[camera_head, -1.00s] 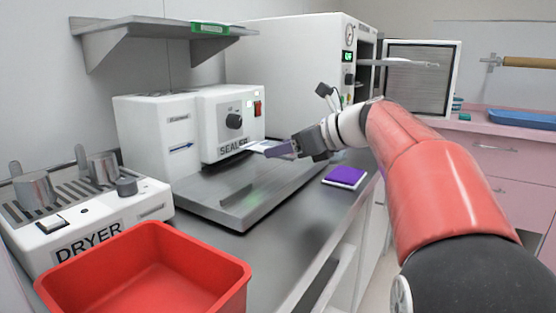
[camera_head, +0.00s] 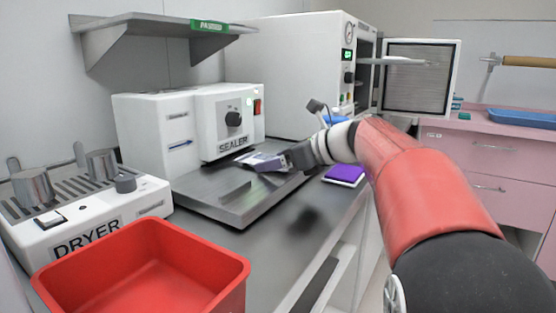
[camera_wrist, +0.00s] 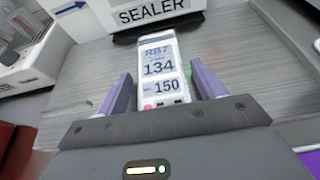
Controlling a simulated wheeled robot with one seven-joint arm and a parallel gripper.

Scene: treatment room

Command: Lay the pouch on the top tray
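The pouch (camera_wrist: 160,72) is white with printed numbers and lies between my two purple fingers in the wrist view. Its far end points at the sealer's dark slot. In the head view it shows as a pale strip (camera_head: 254,158) low over the sealer's metal plate. My gripper (camera_head: 270,164) reaches in from the right, with its fingers at the pouch's two sides; it also shows in the wrist view (camera_wrist: 163,88). Finger contact is hard to see. The top tray (camera_head: 398,61) sticks out of the white steriliser at the back, whose door is open. Whether the pouch touches the plate is unclear.
The sealer (camera_head: 215,120) stands behind its metal plate (camera_head: 215,195). A dryer (camera_head: 95,215) and a red bin (camera_head: 145,275) are at the left front. A purple-topped pad (camera_head: 345,174) lies right of the plate. The steriliser's open door (camera_head: 420,77) stands beside the tray.

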